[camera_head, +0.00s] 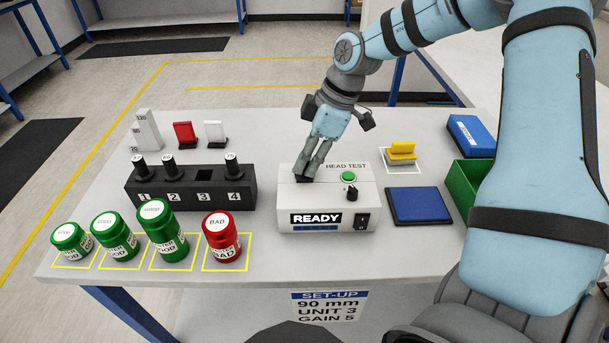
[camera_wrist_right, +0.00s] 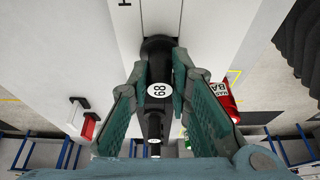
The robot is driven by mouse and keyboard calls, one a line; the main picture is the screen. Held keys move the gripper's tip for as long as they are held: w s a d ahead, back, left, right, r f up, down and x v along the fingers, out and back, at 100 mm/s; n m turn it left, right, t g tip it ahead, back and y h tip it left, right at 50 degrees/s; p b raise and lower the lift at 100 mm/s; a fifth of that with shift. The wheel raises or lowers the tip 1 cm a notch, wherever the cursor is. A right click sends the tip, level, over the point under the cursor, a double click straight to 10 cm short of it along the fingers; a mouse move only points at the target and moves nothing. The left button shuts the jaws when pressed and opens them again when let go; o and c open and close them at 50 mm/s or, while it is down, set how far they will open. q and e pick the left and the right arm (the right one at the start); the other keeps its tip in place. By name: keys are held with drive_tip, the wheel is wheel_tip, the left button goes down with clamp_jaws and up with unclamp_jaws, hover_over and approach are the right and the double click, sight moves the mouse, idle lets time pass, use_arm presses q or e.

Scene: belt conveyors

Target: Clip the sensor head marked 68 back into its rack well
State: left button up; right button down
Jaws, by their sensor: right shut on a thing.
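The sensor head marked 68 (camera_wrist_right: 158,90) is black with a white label, and in the right wrist view it lies between my right gripper's fingers. My right gripper (camera_head: 303,177) is shut on it at the top left of the white HEAD TEST box (camera_head: 350,207). Whether the head is seated in the box or just above it is hidden by the fingers. The black rack (camera_head: 184,199) stands left of the box. Its wells 1, 2 and 4 hold black heads with white caps; well 3 (camera_head: 204,174) is empty. My left gripper is not in view.
Three green jars (camera_head: 163,232) and a red jar (camera_head: 221,238) stand before the rack. Behind it are a white step gauge (camera_head: 147,130) and red (camera_head: 185,135) and white (camera_head: 216,134) pieces. A blue pad (camera_head: 419,206) and green bin (camera_head: 464,187) lie right.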

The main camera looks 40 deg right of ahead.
drive_tip(key=shift+r+p, duration=0.55)
drive_tip(key=shift+r, duration=0.4)
drive_tip(key=shift+r+p, duration=2.1)
drive_tip(key=shift+r, duration=1.1)
